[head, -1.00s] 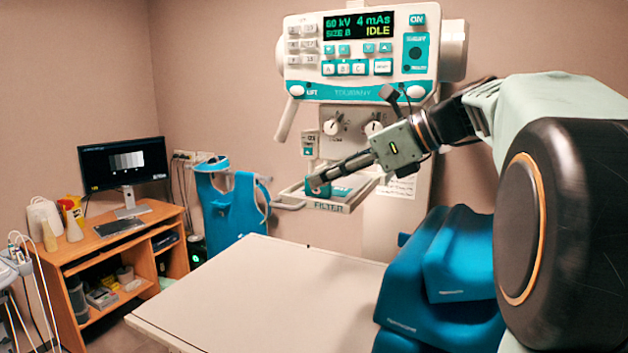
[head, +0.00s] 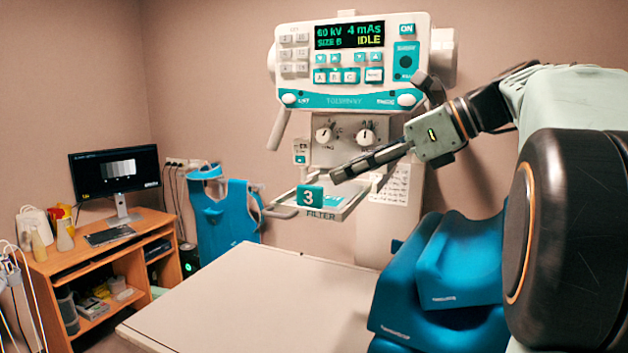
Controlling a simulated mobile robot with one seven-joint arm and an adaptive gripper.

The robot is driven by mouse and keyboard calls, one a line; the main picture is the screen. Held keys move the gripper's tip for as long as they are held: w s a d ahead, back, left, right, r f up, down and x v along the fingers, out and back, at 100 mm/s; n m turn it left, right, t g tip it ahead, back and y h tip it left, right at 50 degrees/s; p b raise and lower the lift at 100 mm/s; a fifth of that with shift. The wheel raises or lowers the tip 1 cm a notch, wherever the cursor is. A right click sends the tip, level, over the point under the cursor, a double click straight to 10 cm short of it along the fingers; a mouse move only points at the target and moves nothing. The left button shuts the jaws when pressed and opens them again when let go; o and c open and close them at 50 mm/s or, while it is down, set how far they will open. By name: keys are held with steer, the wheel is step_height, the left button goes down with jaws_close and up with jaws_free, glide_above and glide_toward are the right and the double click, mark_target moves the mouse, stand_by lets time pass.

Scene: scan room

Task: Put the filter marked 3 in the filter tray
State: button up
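The filter marked 3 (head: 309,196) is a small teal block with a white 3 on its front face. It sits upright in the filter tray (head: 345,211), towards its left side. The tray is a pale, shallow frame labelled FILTER, sticking out under the X-ray tube head. My gripper (head: 335,176) is just above and to the right of the filter, apart from it and empty. Its fingers are seen nearly edge-on; they look open, but the gap between them is hard to see.
The tube head (head: 352,60) with its control panel hangs just above my gripper; its screen reads IDLE. A pale table top (head: 240,300) lies clear below. Blue cushions (head: 450,270) stand at the right. A desk with a monitor (head: 115,180) is at the far left.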

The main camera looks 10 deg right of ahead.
steer(key=v, duration=0.5)
steer(key=shift+f, duration=0.1)
stand_by(0.3)
